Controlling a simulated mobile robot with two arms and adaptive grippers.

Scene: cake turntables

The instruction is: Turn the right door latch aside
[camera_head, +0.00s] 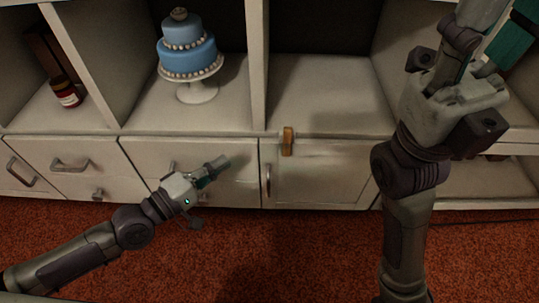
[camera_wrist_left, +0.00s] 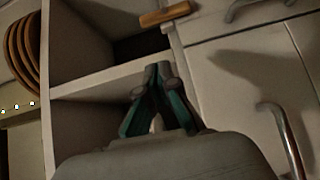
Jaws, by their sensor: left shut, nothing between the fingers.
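A small brown wooden latch (camera_head: 288,141) stands upright across the top edge of a white cabinet door (camera_head: 325,178), in the middle of the head view. It also shows near the top of the left wrist view (camera_wrist_left: 165,14). My left gripper (camera_head: 222,162) is shut and empty, to the left of the latch and apart from it in the head view. Its closed fingertips also show in the left wrist view (camera_wrist_left: 158,72), below the latch in the picture. My right gripper (camera_head: 507,42) shows only partly at the top right; its fingertips are not clear.
The door has a metal handle (camera_head: 268,180) on its left side. Drawers with handles (camera_head: 70,165) lie to the left. A blue cake (camera_head: 187,47) on a white stand (camera_head: 197,91) and a small jar (camera_head: 66,93) stand on the shelves. Red carpet (camera_head: 230,265) lies in front.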

